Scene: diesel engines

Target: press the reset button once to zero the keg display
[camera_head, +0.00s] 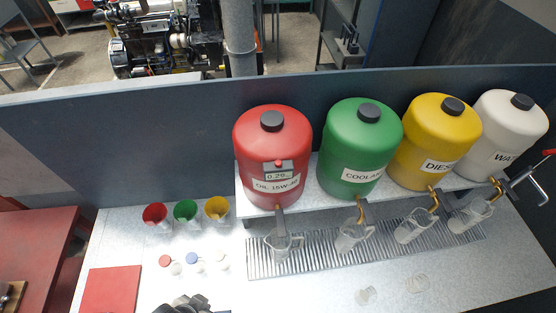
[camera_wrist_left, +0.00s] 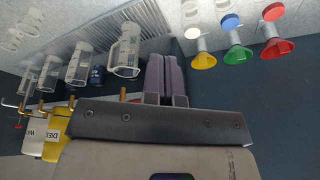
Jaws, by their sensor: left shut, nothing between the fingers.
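The red keg (camera_head: 272,135), labelled OIL 15W-30, stands at the left end of the keg shelf. A small grey display (camera_head: 279,176) on its front reads about 0.29; the last digit is blurred. A small reddish patch shows at the display's top, but I cannot make out the reset button clearly. My left gripper (camera_head: 186,302) is at the bottom edge of the head view, over the bench, well apart from the keg. In the left wrist view its two fingers (camera_wrist_left: 166,78) are together and empty. My right gripper is not in view.
Green (camera_head: 360,145), yellow (camera_head: 436,140) and white (camera_head: 505,135) kegs stand to the right. Clear jugs (camera_head: 283,247) stand under the taps on a grate (camera_head: 320,262). Coloured funnels (camera_head: 185,211) and small capped containers lie left. A red mat (camera_head: 110,290) is front left.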

